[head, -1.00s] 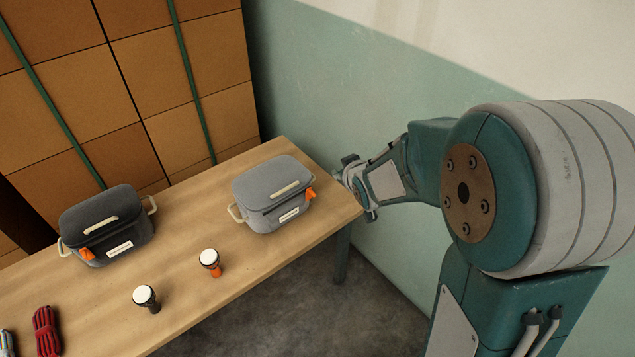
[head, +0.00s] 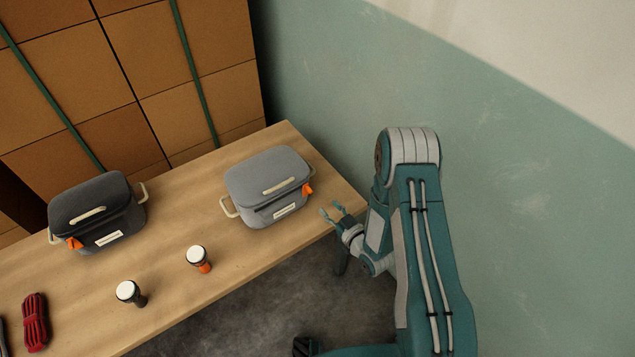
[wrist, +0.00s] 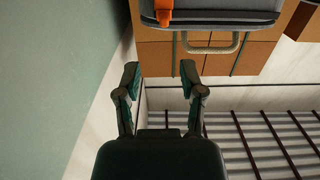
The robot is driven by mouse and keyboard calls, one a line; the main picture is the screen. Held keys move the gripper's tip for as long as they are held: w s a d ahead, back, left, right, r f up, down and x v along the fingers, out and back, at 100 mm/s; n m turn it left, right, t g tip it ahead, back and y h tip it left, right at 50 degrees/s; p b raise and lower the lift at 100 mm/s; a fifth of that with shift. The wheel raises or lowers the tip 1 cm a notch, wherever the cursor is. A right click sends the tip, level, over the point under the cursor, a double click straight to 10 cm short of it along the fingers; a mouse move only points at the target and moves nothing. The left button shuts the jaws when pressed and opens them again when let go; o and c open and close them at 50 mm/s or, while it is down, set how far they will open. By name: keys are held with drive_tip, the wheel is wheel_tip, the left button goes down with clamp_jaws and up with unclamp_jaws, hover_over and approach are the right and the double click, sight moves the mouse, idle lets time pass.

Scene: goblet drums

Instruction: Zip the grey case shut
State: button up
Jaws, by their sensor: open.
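The grey case (head: 268,184) stands on the table, lid down, with a cream handle on top, cream side handles and a white label. Its orange zip pull (head: 307,189) hangs at the right end of the front. In the wrist view the case (wrist: 225,14) shows at the top edge, with the orange pull (wrist: 164,13) and a side handle (wrist: 212,46). My gripper (head: 335,212) is open and empty, just right of and nearer than the case, by the table's right end. In the wrist view its fingers (wrist: 163,82) are apart, with nothing between them.
A dark case (head: 97,212) with an orange pull stands at the left of the table (head: 205,295). A red rope bundle (head: 34,320) lies front left. Strapped boxes (head: 120,80) and a wall (head: 340,80) stand behind.

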sight(312, 193)
drive_tip(key=shift+y, duration=0.3)
drive_tip(key=x, duration=0.7)
drive_tip(key=f+x, duration=0.1)
drive_tip(key=x, duration=0.2)
drive_tip(key=shift+a, duration=0.15)
clamp_jaws()
